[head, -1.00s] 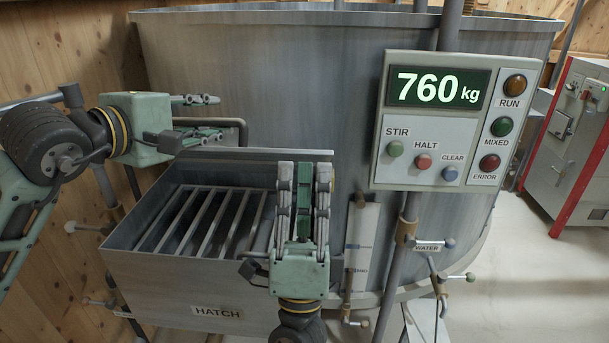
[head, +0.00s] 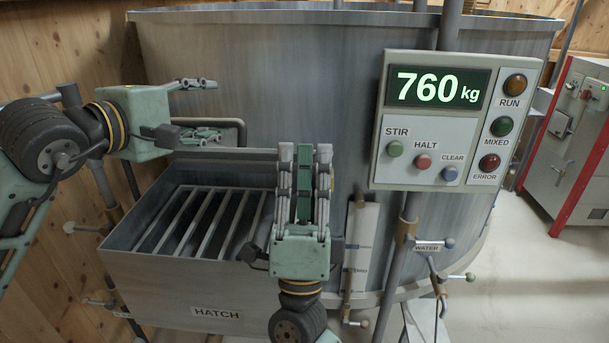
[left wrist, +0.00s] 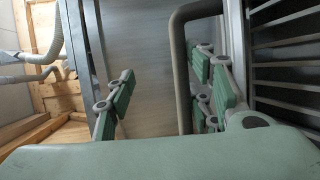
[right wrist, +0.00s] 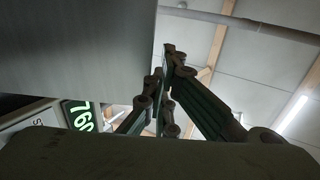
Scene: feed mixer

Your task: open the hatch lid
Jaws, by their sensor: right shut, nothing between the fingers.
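The hatch (head: 150,290) is a grey metal box on the front of the mixer tank, and its barred grate (head: 205,222) is uncovered. The hatch lid (head: 225,155) shows as a thin grey strip above the box's back, seen nearly edge-on; its exact tilt is unclear. My right gripper (head: 305,152) is shut and empty, pointing up at the strip's right end.
The control panel (head: 455,120) reads 760 kg and stands to the right of my right gripper. The tank wall (head: 290,80) rises behind both grippers. Pipes and valves (head: 428,246) stand at the right. A wooden wall (head: 60,50) is at the left.

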